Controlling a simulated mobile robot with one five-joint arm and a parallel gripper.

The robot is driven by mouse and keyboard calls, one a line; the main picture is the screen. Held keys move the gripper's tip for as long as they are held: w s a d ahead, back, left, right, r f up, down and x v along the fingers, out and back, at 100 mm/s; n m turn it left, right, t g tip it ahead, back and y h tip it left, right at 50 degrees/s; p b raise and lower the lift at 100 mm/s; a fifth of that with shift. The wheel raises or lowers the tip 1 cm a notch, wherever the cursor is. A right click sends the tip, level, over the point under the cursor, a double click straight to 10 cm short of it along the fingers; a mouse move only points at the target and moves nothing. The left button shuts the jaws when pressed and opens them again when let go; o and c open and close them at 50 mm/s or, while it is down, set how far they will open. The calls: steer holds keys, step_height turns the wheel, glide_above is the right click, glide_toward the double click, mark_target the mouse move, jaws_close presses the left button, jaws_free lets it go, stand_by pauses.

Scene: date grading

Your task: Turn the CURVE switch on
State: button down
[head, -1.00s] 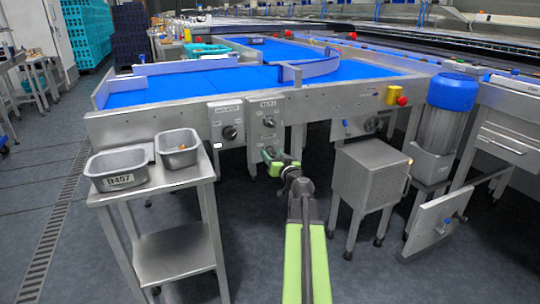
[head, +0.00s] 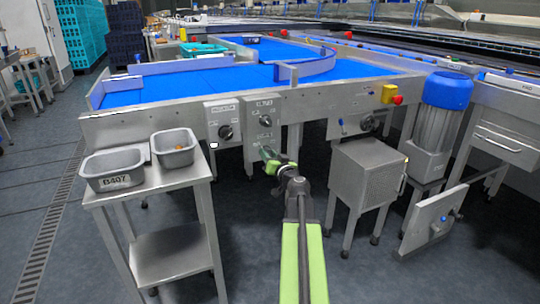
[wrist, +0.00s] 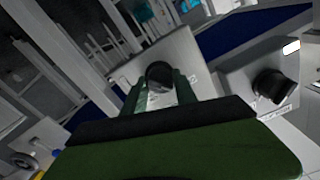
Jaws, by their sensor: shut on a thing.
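The right-hand grey switch panel (head: 252,107) hangs on the front of the blue-belted conveyor. Its label is too blurred to read surely, but looks like CURVE. A dark rotary knob (head: 265,121) shows on its upper part. My gripper (head: 266,152) is at the lower part of this panel, its tips against the panel. In the wrist view, the green fingers close on both sides of a round dark knob (wrist: 160,75). A pale label lies beside that knob, partly hidden by a finger. Which way the held knob points cannot be told.
A neighbouring panel (head: 212,118) with its own black knob (head: 226,132) and a white lamp is close on the left. A steel table (head: 150,202) with two grey bins stands left. A steel cabinet (head: 366,165) stands right of my arm.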

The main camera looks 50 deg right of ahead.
steer(key=m, duration=0.4)
steer(key=shift+s+d, duration=0.1)
steer(key=m, duration=0.9)
steer(key=shift+f, duration=0.1)
steer(key=shift+m, duration=2)
steer(key=c, duration=1.1)
jaws_free()
steer(key=shift+o, duration=0.7)
